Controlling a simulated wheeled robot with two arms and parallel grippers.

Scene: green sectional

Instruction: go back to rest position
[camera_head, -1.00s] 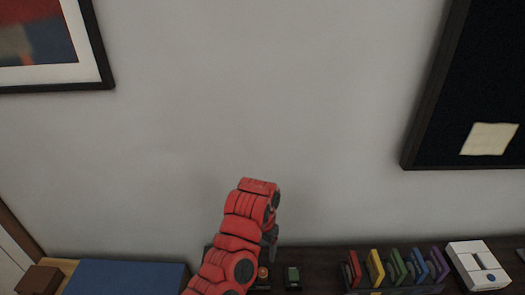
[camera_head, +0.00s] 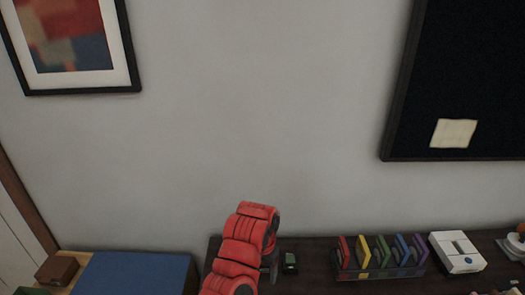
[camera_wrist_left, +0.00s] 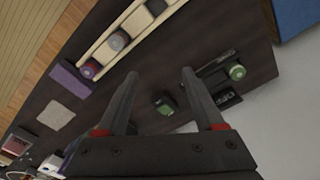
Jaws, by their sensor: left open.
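My left arm, red with dark joints, rises from the bottom of the head view. My left gripper (camera_head: 270,262) is mostly hidden behind the arm there, near the dark tabletop's left part. In the left wrist view the gripper (camera_wrist_left: 158,98) shows its two dark fingers spread apart with nothing between the tips. A small green-topped item (camera_wrist_left: 165,104) lies on the dark tabletop beyond and between the fingers. It also shows just right of the arm in the head view (camera_head: 290,263). My right gripper is in neither view.
On the dark tabletop (camera_head: 318,252) stand a rack of coloured cards (camera_head: 380,258) and a white box (camera_head: 457,252). A blue panel (camera_head: 135,273) lies left of my arm. A tray with round items (camera_wrist_left: 118,40) shows in the wrist view. The wall above is clear between two frames.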

